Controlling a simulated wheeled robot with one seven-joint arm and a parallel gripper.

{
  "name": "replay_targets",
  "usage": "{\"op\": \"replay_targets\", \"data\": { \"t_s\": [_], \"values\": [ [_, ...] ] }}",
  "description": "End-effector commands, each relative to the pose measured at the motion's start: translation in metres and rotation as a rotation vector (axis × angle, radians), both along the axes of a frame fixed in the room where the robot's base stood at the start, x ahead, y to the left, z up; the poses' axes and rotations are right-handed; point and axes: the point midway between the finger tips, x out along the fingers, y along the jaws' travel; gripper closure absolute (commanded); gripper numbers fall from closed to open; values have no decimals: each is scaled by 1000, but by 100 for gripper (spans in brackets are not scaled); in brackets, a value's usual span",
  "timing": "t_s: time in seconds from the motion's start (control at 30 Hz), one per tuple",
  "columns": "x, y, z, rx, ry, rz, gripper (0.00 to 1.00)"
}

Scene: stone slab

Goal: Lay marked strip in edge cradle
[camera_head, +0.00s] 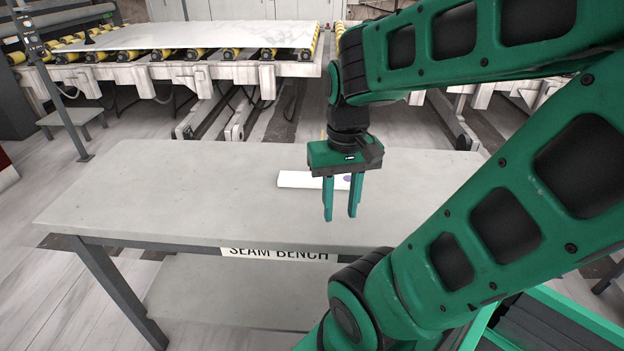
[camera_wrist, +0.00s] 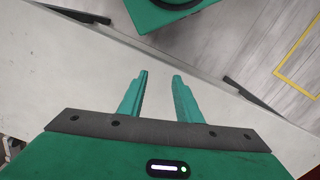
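A white strip (camera_head: 297,180) lies flat on the grey seam bench (camera_head: 150,200), near the middle. A purple mark shows at its right end, partly behind my gripper's fingers. My gripper (camera_head: 341,218) points down in front of the strip in the head view, with its fingers apart and nothing between them. How high the fingertips are above the bench is hard to tell. In the wrist view, my open gripper (camera_wrist: 160,78) is over the pale bench top near its edge, and the strip does not show. I cannot make out an edge cradle in either view.
A "SEAM BENCH" label (camera_head: 278,253) is on the bench's front edge. The left half of the bench top is clear. Behind it, a roller table (camera_head: 285,70) with yellow rollers carries a large pale slab (camera_head: 200,36). A small grey stand (camera_head: 72,116) is at the left.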

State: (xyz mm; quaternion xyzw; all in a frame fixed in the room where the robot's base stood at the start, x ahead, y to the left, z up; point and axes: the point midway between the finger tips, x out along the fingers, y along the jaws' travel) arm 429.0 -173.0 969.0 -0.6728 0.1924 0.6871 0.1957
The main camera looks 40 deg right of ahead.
Motion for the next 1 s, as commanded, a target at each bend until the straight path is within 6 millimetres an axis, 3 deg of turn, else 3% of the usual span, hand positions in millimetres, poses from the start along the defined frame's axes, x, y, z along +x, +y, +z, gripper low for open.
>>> {"op": "replay_targets", "data": {
  "t_s": [0.03,0.13,0.17,0.27,0.47,0.8,1.0],
  "values": [
    [0,0,0,0,0,0,62],
    [-9,-1,6,3,-16,-22,38],
    [-8,-2,7,3,-17,-41,35],
    [5,-4,10,16,-27,-150,35],
    [50,-28,19,76,-54,-555,35],
    [117,-93,27,253,-45,-1311,35],
    [137,-129,28,364,-2,-1651,35]
  ]
}}
